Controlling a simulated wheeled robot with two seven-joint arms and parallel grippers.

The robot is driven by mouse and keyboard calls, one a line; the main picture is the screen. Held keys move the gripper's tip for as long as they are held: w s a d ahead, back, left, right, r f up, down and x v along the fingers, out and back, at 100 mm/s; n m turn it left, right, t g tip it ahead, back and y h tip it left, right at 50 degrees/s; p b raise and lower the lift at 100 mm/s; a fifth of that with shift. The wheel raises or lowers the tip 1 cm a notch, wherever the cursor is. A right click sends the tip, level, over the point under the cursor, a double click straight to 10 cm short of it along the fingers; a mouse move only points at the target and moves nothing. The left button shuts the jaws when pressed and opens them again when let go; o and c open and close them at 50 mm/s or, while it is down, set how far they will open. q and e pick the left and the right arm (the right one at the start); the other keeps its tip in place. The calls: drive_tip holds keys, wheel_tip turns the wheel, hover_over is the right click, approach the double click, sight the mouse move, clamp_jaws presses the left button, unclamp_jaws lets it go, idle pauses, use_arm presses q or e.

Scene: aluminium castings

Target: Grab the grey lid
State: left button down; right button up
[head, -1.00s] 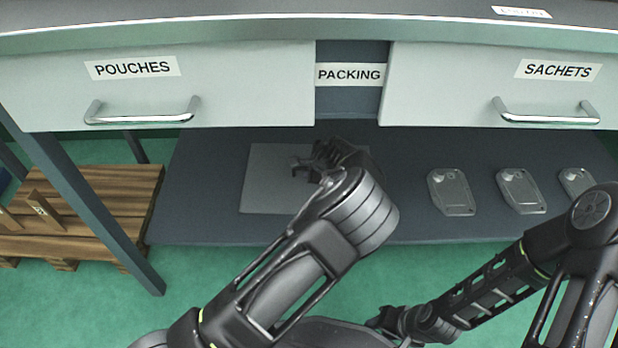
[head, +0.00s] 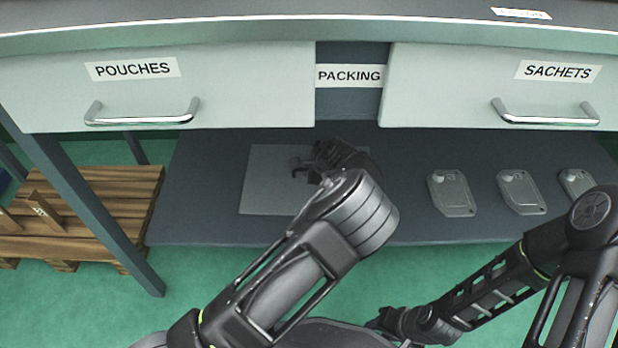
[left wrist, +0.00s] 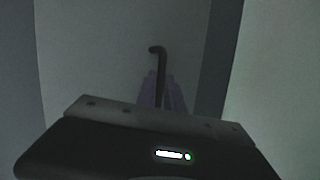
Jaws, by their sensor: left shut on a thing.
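Several flat grey castings, lid-like with rounded corners, lie in a row on the right of the lower shelf: one at left (head: 452,193), one in the middle (head: 521,192), one at right (head: 577,185). I cannot tell which one is the grey lid. My left gripper (head: 300,170) is over a grey sheet (head: 262,190), left of the castings and apart from them. In the left wrist view its fingers (left wrist: 161,92) are shut on a dark bent rod (left wrist: 158,60). My right gripper (head: 385,322) is low in front of the shelf; its jaws are too small to read.
The dark lower shelf (head: 195,215) has free room left of the sheet. Above hang a POUCHES drawer (head: 230,90) and a SACHETS drawer (head: 450,85), both with bar handles. A table leg (head: 95,220) and a wooden pallet (head: 110,185) stand at left.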

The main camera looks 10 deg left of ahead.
use_arm(q)
drive_tip(key=shift+r, duration=0.1)
drive_tip(key=shift+r+p, duration=0.55)
drive_tip(key=r, duration=0.1)
drive_tip(key=p, duration=0.1)
drive_tip(key=r+p, duration=0.1)
drive_tip(key=shift+s+d+r, duration=0.25)
drive_tip(key=shift+s+r, duration=0.05)
drive_tip(key=s+d+p, duration=0.1)
drive_tip(key=s+d, duration=0.2)
drive_tip(key=s, duration=0.1)
drive_tip(key=s+d+p, duration=0.2)
drive_tip(key=s+d, duration=0.1)
drive_tip(key=s, duration=0.1)
drive_tip(key=s+d+p, duration=0.2)
drive_tip(key=s+d, duration=0.2)
drive_tip(key=shift+s+f, duration=0.1)
drive_tip(key=shift+s, duration=0.2)
drive_tip(key=shift+s+d+f, duration=0.1)
drive_tip(key=shift+s+d, duration=0.25)
drive_tip(key=shift+s, duration=0.15)
